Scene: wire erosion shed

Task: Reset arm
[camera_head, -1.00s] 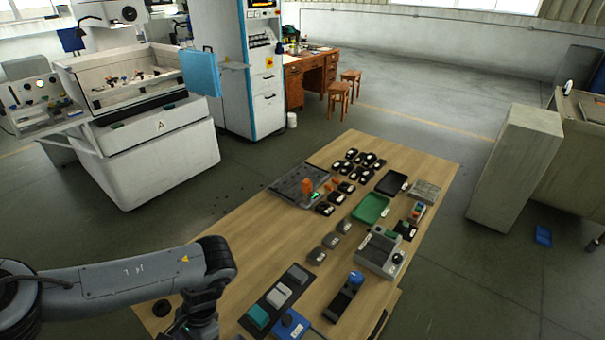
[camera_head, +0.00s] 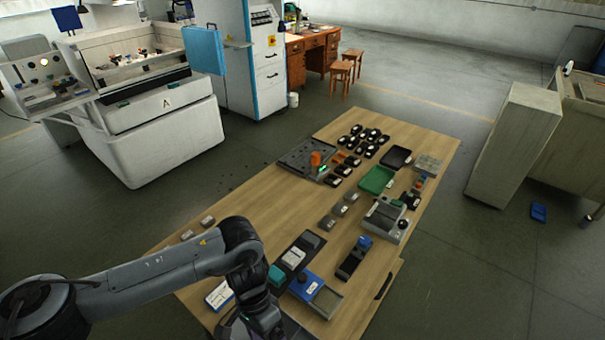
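My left arm (camera_head: 170,272) comes in from the left over the near left part of the wooden table (camera_head: 225,205). Its wrist bends down past the bottom edge of the picture, so the fingers of my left gripper are out of sight. It hides part of the near table. My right arm and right gripper do not show.
A dark plate with an orange part (camera_head: 316,159), several black blocks, a green tray (camera_head: 377,180), a grey device (camera_head: 384,220) and a blue box (camera_head: 318,291) lie on the table. Bare wood shows left of centre. A white machine (camera_head: 160,130) stands behind left.

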